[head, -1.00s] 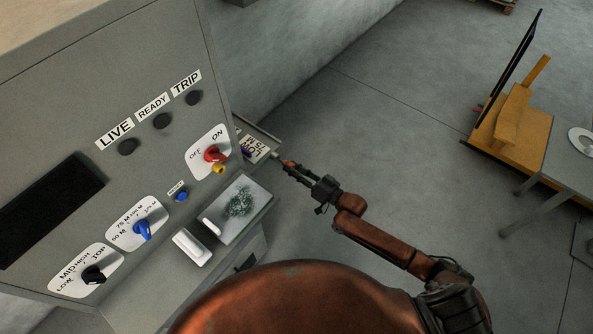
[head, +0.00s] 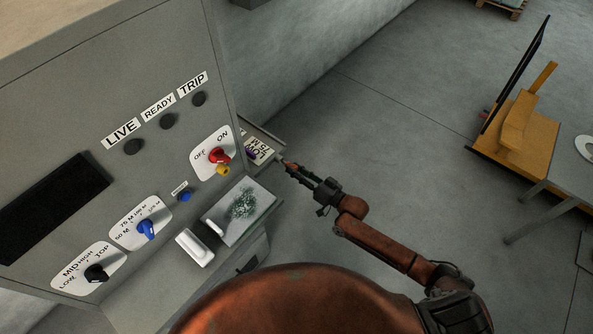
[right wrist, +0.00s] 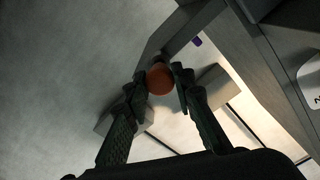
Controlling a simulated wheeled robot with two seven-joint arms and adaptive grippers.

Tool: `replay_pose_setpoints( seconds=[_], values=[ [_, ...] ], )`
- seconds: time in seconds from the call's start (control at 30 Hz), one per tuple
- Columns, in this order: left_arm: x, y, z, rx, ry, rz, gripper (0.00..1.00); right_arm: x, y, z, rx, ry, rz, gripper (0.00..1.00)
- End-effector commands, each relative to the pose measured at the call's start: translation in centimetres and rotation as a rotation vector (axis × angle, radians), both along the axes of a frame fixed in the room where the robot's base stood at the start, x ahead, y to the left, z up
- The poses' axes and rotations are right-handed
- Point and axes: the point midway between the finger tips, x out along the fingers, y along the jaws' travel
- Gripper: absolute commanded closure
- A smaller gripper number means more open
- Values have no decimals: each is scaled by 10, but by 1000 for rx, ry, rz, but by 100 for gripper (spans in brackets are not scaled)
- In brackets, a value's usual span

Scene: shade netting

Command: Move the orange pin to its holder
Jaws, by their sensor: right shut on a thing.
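The orange pin (right wrist: 160,79) shows in the right wrist view as a round orange end between the two fingertips. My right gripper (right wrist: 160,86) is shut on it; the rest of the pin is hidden. In the head view my right gripper (head: 290,166) is beside the right edge of the grey cabinet, close to a small side shelf with a printed label (head: 259,148). I cannot tell which part is the pin's holder. My left gripper is not in view.
The grey control cabinet (head: 125,195) fills the left, with a red knob (head: 215,155), blue knob (head: 146,229) and black knob (head: 96,273). A purple piece (right wrist: 196,41) is near the shelf. Open floor lies right of the arm, before a yellow cart (head: 515,135).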

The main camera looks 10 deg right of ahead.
Motion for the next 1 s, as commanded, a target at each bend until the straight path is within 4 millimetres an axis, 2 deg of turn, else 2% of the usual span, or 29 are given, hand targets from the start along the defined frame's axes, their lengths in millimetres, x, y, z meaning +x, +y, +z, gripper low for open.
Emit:
replay_pose_setpoints(
  seconds=[1.0],
  values=[
    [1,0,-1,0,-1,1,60,9,6,0,0,0,0,100]
  ],
)
